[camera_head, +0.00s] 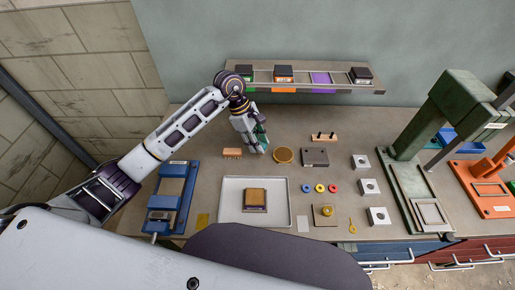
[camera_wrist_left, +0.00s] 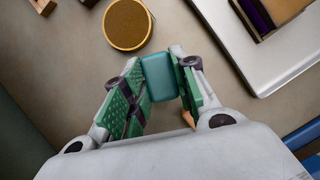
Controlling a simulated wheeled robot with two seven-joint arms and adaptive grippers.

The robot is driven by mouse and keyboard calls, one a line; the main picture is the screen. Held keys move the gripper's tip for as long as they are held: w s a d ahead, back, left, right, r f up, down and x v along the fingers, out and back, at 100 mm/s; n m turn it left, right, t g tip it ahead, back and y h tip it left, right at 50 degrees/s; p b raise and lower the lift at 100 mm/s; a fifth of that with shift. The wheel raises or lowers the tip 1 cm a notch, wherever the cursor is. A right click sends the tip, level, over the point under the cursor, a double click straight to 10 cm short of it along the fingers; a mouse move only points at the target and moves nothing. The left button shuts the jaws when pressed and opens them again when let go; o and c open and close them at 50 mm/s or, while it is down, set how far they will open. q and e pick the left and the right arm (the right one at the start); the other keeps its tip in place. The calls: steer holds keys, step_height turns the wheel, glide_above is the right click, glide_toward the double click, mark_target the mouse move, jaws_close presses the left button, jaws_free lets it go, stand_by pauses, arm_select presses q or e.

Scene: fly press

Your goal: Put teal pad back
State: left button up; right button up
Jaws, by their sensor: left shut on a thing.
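The teal pad (camera_wrist_left: 159,78) is a small rounded block. My left gripper (camera_wrist_left: 160,85) is shut on it, with the pad between its two green-lined fingers. In the head view my left gripper (camera_head: 258,145) points down over the far middle of the bench, left of a round tan-topped disc (camera_head: 283,156). The pad is mostly hidden by the fingers there. The disc also shows in the wrist view (camera_wrist_left: 128,24), apart from the pad. My right gripper is not in view.
A wall shelf (camera_head: 310,88) holds dark-topped blocks; its purple-marked place (camera_head: 321,78) looks empty. A white tray (camera_head: 233,217) holds a tan-topped block (camera_head: 256,199). A blue fixture (camera_head: 173,197) stands left, a green press (camera_head: 407,180) right. Washers and plates lie between.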

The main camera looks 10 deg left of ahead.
arm_select(q)
steer(key=shift+f, duration=0.1)
steer(key=shift+f+p, duration=0.35)
steer(key=shift+f, duration=1.45)
steer(key=shift+f, duration=0.15)
steer(key=o, duration=1)
steer(key=shift+r, duration=0.25)
